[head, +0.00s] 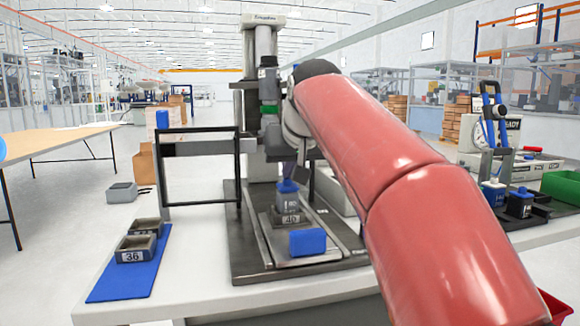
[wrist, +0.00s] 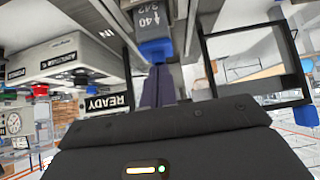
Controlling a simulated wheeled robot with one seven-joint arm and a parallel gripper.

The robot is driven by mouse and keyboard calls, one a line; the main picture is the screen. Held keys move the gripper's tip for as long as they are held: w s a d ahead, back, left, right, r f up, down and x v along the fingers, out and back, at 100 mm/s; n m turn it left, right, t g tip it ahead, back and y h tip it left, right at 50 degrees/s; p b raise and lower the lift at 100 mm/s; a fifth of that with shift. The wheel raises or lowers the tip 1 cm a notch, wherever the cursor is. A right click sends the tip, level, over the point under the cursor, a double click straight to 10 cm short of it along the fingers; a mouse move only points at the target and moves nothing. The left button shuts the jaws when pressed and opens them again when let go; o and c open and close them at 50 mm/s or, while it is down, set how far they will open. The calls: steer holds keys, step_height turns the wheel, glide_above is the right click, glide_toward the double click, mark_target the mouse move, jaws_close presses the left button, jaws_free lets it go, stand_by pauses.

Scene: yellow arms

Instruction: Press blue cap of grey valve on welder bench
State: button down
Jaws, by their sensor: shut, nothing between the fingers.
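The grey valve (head: 289,203) stands upright in a grey block labelled 40 on the metal bed of the bench machine. Its blue cap (head: 287,187) is on top. In the wrist view, which looks upside down, the blue cap (wrist: 156,50) and the grey valve body (wrist: 158,17) show at the top centre. My gripper (wrist: 157,72) is shut and empty, its narrow fingertips at the cap. I cannot tell whether they touch it or sit just above. In the head view, my red arm hides much of the area right of the valve.
A blue block (head: 307,242) lies in front of the valve. A black frame (head: 200,132) stands to its left. A blue mat (head: 128,278) with grey blocks is at the bench's left end. More valves (head: 519,203) stand at the right.

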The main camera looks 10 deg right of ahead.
step_height(320, 180, down, 2)
steer(key=shift+f, duration=0.1)
steer(key=s+r+p, duration=0.3)
steer(key=s+r, duration=0.4)
steer(key=r, duration=0.5)
steer(key=shift+s+r, duration=0.15)
steer(key=shift+r, duration=0.25)
steer(key=shift+s, duration=0.1)
